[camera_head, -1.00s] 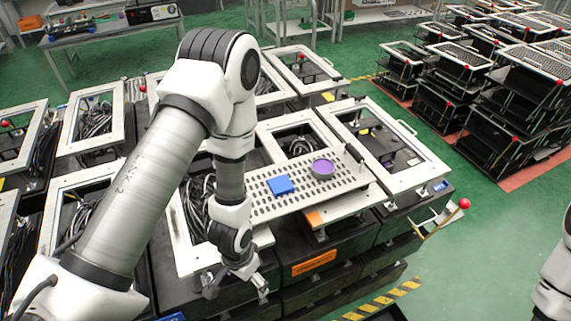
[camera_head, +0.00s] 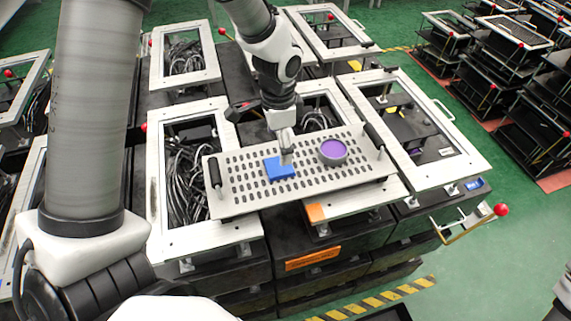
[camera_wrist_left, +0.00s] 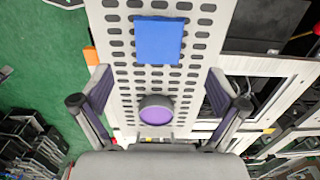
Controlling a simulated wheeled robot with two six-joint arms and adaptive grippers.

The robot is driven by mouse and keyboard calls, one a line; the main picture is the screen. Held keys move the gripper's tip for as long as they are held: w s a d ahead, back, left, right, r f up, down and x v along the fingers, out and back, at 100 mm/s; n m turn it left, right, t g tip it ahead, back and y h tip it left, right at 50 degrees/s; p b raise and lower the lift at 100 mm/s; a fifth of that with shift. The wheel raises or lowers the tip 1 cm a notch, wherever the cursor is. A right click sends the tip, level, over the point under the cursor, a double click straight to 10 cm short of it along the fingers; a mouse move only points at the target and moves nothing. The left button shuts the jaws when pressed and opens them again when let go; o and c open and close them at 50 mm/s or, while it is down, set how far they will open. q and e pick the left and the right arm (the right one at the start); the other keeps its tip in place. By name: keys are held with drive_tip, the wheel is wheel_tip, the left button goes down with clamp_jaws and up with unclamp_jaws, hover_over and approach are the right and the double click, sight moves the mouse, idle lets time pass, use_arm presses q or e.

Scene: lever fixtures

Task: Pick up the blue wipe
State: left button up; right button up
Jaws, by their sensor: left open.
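The blue wipe (camera_head: 280,170) lies flat on a perforated grey tray (camera_head: 240,200), left of its middle. It is a square block, and its upper right part is partly covered by my left gripper (camera_head: 286,150) in the head view. In the left wrist view the blue wipe (camera_wrist_left: 158,40) lies beyond the fingertips, in line with the gap. My left gripper (camera_wrist_left: 160,76) is open there with its fingers wide apart and nothing held between them. It is over the tray, close to the wipe; contact cannot be told.
A round purple-topped container (camera_head: 333,151) stands on the tray right of the wipe and also shows in the left wrist view (camera_wrist_left: 157,112). The tray has dark handles (camera_head: 374,135) at its ends. White-framed fixtures (camera_head: 480,160) with cables surround it.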

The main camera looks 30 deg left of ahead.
sight(279, 167)
use_arm(q)
drive_tip(key=shift+s+f+p, duration=0.45)
drive_tip(key=shift+f, duration=0.4)
drive_tip(key=f, duration=0.2)
drive_tip(key=w+f+p, duration=0.1)
drive_tip(key=f, duration=0.1)
drive_tip(key=shift+w+d+f, duration=0.1)
drive_tip(key=shift+w+f, duration=0.05)
drive_tip(key=shift+f, duration=0.2)
drive_tip(key=shift+r, duration=0.1)
drive_tip(key=shift+s+r, duration=0.1)
drive_tip(key=shift+s, duration=0.2)
drive_tip(key=c, duration=0.7)
drive_tip(key=shift+c, duration=0.7)
